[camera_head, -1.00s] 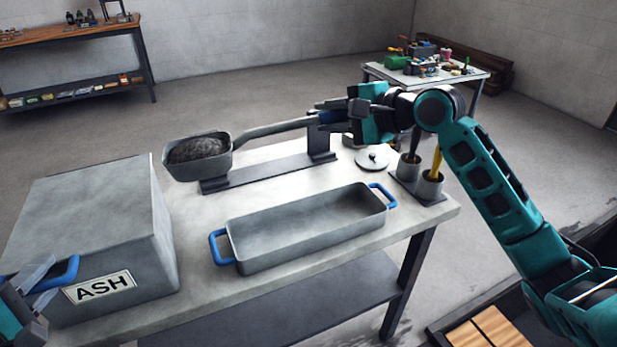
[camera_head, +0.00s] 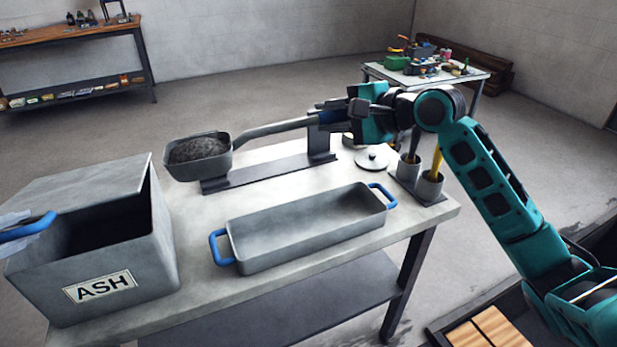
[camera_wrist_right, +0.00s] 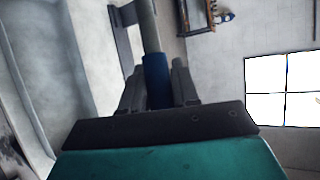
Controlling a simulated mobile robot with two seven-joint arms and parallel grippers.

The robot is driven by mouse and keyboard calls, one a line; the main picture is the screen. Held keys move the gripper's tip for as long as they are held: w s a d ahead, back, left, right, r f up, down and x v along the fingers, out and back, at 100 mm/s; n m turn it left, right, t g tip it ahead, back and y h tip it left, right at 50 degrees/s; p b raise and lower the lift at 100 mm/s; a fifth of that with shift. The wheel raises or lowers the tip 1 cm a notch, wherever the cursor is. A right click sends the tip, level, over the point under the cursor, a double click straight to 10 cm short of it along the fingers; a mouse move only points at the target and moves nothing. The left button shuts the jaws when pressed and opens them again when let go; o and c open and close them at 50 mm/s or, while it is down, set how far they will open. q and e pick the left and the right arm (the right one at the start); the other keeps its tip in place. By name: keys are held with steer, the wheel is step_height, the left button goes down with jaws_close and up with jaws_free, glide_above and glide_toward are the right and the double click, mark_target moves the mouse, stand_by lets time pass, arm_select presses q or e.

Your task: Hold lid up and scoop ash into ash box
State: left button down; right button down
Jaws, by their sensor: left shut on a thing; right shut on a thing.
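The grey ash box (camera_head: 150,275), labelled ASH, stands at the left of the table. Its lid (camera_head: 95,182) is tilted up, and a dark opening shows at the front. My left gripper (camera_head: 14,222), partly cut off at the left edge, is shut on the lid's blue handle (camera_head: 38,226). The scoop (camera_head: 222,162) is heaped with dark ash (camera_head: 198,149), right of and behind the box. My right gripper (camera_head: 335,115) is shut on the scoop's blue grip, which also shows in the right wrist view (camera_wrist_right: 157,82). I cannot tell whether the scoop touches its stand (camera_head: 270,174).
An empty grey tray (camera_head: 300,246) with blue handles lies at the front middle of the table (camera_head: 200,298). A small round lid (camera_head: 372,160) and a holder (camera_head: 428,187) with tools stand at the right. A cluttered side table (camera_head: 470,78) is behind.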

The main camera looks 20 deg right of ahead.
steer(key=shift+r, duration=0.15)
arm_select(q)
steer(key=w+r+g, duration=0.2)
steer(key=w+r, duration=1.4)
steer(key=r, duration=0.2)
steer(key=shift+w+r+n+g, duration=0.3)
steer(key=shift+w, duration=0.1)
